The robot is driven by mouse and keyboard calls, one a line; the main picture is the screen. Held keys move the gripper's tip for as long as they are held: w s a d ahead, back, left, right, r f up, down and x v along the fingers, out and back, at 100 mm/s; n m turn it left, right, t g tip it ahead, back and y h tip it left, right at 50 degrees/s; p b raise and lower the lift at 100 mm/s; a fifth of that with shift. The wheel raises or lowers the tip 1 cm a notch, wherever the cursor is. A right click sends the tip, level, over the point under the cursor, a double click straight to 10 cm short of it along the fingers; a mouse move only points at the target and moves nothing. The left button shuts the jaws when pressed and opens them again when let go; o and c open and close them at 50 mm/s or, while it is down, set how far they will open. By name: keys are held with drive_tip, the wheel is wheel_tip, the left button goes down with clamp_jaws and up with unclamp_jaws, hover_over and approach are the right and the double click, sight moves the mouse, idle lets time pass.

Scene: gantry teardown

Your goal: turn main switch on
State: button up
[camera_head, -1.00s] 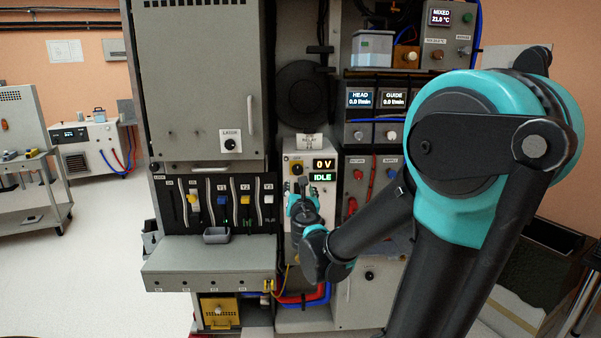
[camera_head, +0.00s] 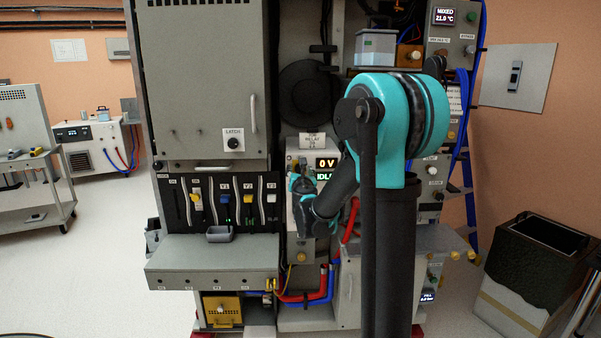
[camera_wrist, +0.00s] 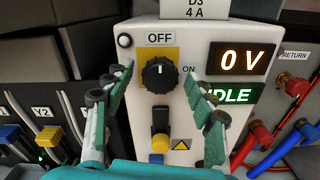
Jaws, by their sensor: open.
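The main switch is a black rotary knob (camera_wrist: 159,75) on a yellow plate, on a white box with OFF above it and ON to its right. Its white pointer line points up toward OFF. The box (camera_wrist: 200,40) reads 0 V and IDLE; in the head view the same box (camera_head: 293,160) is partly hidden by my arm. My gripper (camera_wrist: 158,92) is open, its two fingers on either side of the knob, with gaps in the picture. Whether the fingertips reach the knob's depth I cannot tell. In the head view my gripper (camera_head: 302,190) is in front of the box.
Below the knob are a black and yellow lever (camera_wrist: 160,140) and a warning label. A red RETURN knob (camera_wrist: 293,86) and red and blue valve handles are at the right. Slotted levers (camera_wrist: 40,137) stand at the left. A dark bin (camera_head: 540,250) stands at the far right.

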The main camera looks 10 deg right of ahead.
drive_tip(key=shift+w, duration=0.1)
drive_tip(key=shift+c, duration=0.6)
drive_tip(key=c, duration=1)
drive_tip(key=shift+c, duration=0.2)
drive_tip(key=shift+m, duration=0.5)
drive_tip(key=m, duration=0.3)
drive_tip(key=shift+m, duration=0.4)
drive_tip(key=m, duration=0.9)
drive_tip(key=shift+m, duration=2)
